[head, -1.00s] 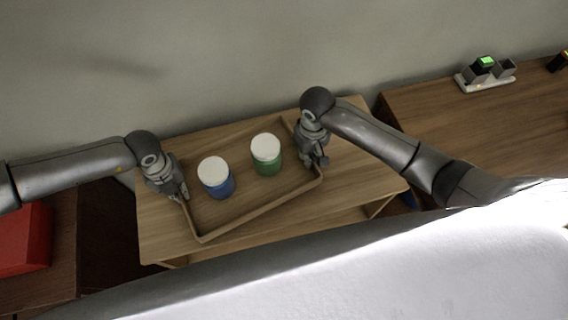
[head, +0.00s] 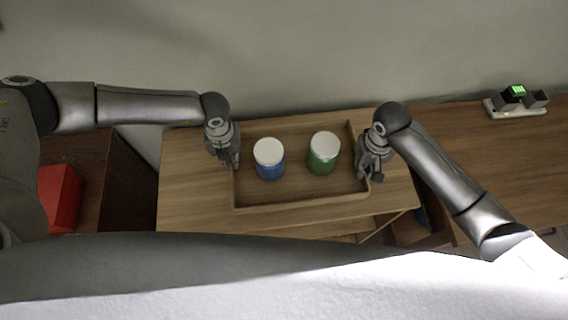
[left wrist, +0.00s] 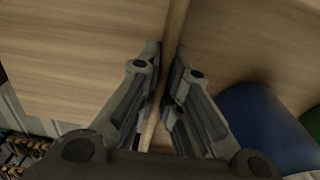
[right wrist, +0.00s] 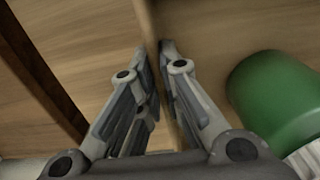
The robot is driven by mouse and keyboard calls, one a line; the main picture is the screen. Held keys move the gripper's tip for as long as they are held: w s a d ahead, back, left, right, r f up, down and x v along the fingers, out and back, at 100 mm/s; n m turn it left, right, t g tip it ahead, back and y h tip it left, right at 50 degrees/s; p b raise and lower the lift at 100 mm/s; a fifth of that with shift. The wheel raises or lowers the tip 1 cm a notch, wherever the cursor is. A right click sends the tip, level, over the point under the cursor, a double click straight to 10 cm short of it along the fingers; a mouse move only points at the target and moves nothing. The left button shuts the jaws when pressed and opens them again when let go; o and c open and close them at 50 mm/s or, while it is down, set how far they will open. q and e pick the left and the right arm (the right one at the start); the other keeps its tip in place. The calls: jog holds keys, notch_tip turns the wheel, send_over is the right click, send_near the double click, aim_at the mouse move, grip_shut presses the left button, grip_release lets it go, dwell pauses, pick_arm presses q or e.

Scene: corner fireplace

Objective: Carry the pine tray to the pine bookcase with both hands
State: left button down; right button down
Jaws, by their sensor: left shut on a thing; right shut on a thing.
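The pine tray (head: 300,198) is a shallow wooden tray with a low rim, over the light wooden bookcase top (head: 185,205). I cannot tell whether it touches that top. A blue jar with a white lid (head: 270,170) and a green jar with a white lid (head: 322,160) stand upright in it. My left gripper (head: 232,165) is shut on the tray's left wall, which also shows between the fingers in the left wrist view (left wrist: 172,40). My right gripper (head: 372,175) is shut on the right wall, seen in the right wrist view (right wrist: 150,30).
A red box (head: 60,198) sits on a dark wooden unit at the left. A brown wooden surface (head: 480,160) at the right bears a small device with a green display (head: 515,100). A grey wall (head: 300,60) runs behind. Bare top shows left of the tray.

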pick_arm(q)
jog(key=shift+a+f, duration=0.1)
jog(key=shift+f, duration=0.15)
pick_arm(e)
jog(key=shift+d+f, duration=0.1)
jog(key=shift+f, duration=0.15)
